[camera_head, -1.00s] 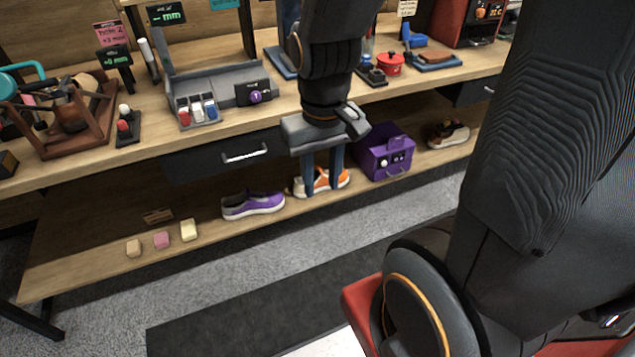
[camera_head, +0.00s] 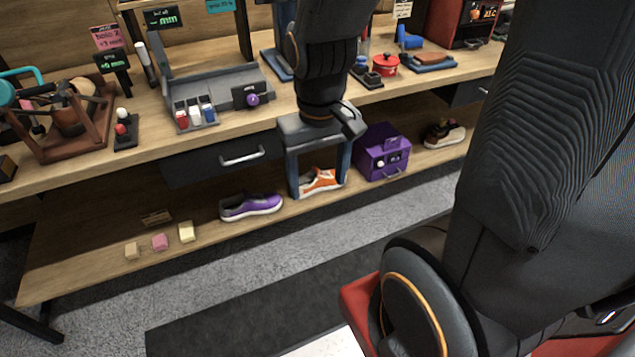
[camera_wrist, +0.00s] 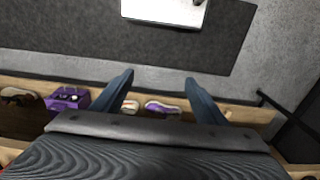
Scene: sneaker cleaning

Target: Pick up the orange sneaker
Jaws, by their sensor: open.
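The orange sneaker (camera_head: 320,181), with a white sole, rests on the lower shelf between the purple sneaker and the purple box. In the head view, my gripper (camera_head: 318,190) is open and points down, with one blue finger on each side of the sneaker in the picture. I cannot tell whether the fingers touch it or are in front of it. In the wrist view, both fingers (camera_wrist: 158,79) are spread apart with nothing held. A pale shoe (camera_wrist: 131,105), likely the orange sneaker, shows partly hidden beside the left finger.
The purple sneaker (camera_head: 251,206) lies left of my gripper and the purple box (camera_head: 383,152) stands close on the right. A brown shoe (camera_head: 444,134) is farther right. The tabletop and drawer (camera_head: 222,158) overhang the shelf. Small blocks (camera_head: 160,242) lie at the left.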

